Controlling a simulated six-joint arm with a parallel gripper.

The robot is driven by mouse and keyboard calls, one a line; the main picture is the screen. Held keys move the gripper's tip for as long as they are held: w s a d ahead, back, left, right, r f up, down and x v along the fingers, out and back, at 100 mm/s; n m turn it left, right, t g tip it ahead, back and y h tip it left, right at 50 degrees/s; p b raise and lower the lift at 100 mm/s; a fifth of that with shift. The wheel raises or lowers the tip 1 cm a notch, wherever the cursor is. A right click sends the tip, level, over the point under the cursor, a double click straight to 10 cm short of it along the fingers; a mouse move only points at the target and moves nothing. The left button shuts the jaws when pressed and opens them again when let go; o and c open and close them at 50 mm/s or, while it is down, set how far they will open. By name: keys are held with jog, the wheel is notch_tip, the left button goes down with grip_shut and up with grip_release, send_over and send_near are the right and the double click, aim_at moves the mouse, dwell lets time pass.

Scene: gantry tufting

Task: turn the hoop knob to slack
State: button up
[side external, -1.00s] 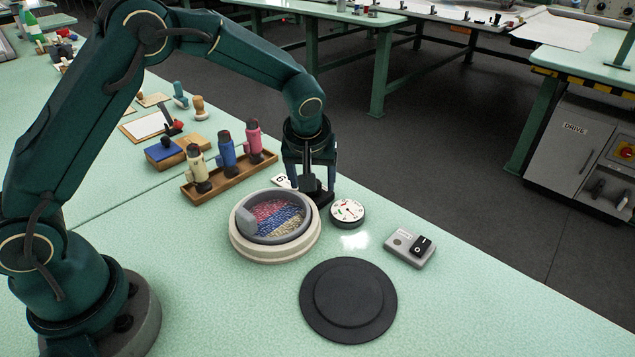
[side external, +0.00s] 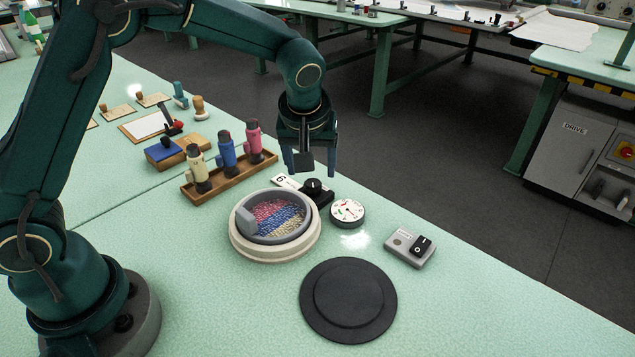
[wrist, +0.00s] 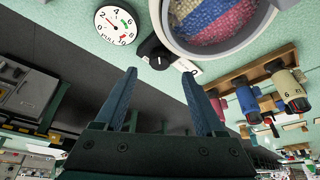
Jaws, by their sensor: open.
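The hoop (side external: 290,238) is a round cream ring with a grey inner rim around red, blue and pale tufting, and it also shows at the top of the wrist view (wrist: 240,45). The black knob (side external: 314,186) stands on a dark base at the hoop's back right and also shows in the wrist view (wrist: 158,57). In the wrist view the gripper's two fingers (wrist: 163,92) are spread.
A wooden rack (side external: 230,177) with cream, blue and pink handled tools stands left of the knob. A grey switch box (side external: 409,247) and a black round plate (side external: 348,300) lie at the front right. Green tabletop is clear around them.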

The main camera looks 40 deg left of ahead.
aim_at(312, 183)
jog(key=shift+w+d+f+m, duration=0.1)
jog(key=shift+d+m, duration=0.2)
jog(key=shift+m, duration=0.6)
jog(key=m, duration=0.1)
jog(key=d+m+h, duration=0.1)
jog(key=m, duration=0.1)
jog(key=d+m+h, duration=0.1)
jog(key=m, duration=0.1)
jog(key=shift+s+f, duration=0.25)
jog(key=shift+f, duration=0.15)
jog(key=shift+m+h, duration=0.4)
jog(key=shift+m, duration=0.5)
jog(key=shift+a+m+h, duration=0.2)
jog(key=shift+m+h, duration=0.1)
jog(key=shift+m, duration=0.3)
jog(key=shift+a+m+t, duration=0.3)
jog(key=shift+m, duration=0.1)
jog(key=a, duration=0.3)
jog(key=shift+a+r+h, duration=0.25)
jog(key=shift+h, duration=0.05)
jog(key=shift+a+f, duration=0.1)
jog(key=shift+a, duration=0.1)
jog(key=shift+x, duration=2.4)
